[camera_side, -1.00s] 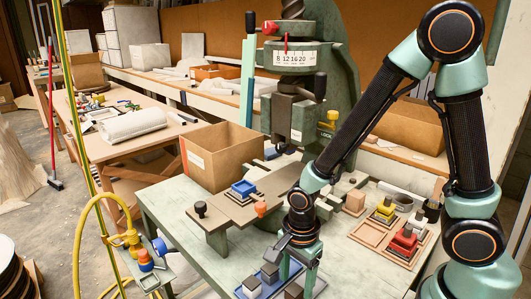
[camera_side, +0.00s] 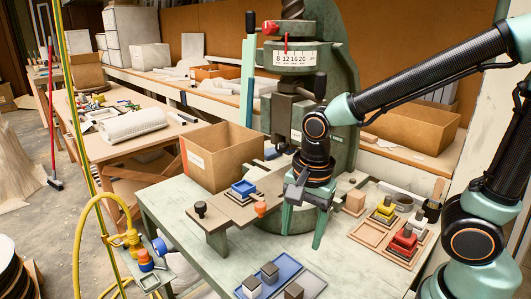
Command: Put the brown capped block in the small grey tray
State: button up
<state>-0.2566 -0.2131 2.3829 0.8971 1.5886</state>
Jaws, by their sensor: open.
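My gripper (camera_side: 302,239) is open and empty, pointing down above the green table, in front of the press. A tan-brown block (camera_side: 355,201) stands on the table to its right. A dark brown-grey topped block (camera_side: 293,291) is at the bottom edge, partly cut off. I cannot tell for certain which of these is the brown capped block. A flat grey tray surface (camera_side: 313,283) lies beside the blue tray (camera_side: 286,263) at the front, below my gripper. Two grey-topped blocks, one at the left (camera_side: 251,286) and one behind (camera_side: 269,272), stand in the blue tray.
A cardboard box (camera_side: 221,160) stands behind left. Wooden trays with a yellow block (camera_side: 384,211) and red block (camera_side: 405,240) stand right. The press column (camera_side: 337,120) rises behind my gripper.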

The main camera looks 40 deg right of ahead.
jog(key=d+r+n+t, duration=0.4)
jog(key=d+r+n, duration=0.3)
jog(key=n, duration=0.8)
notch_tip(320, 180, up, 2)
jog(key=shift+w+d+r+t, duration=0.15)
jog(key=shift+w+t, duration=0.15)
jog(key=shift+t, duration=0.1)
jog(key=o, duration=0.5)
jog(key=shift+w+r+n, duration=0.1)
jog(key=shift+n, duration=0.2)
jog(key=shift+o, duration=0.2)
jog(key=w+a+r+n+g, duration=0.65)
jog(key=a+n, duration=0.25)
jog(key=n, duration=0.9)
notch_tip(320, 180, down, 9)
jog(key=shift+s+t, duration=0.3)
jog(key=shift+t, duration=0.15)
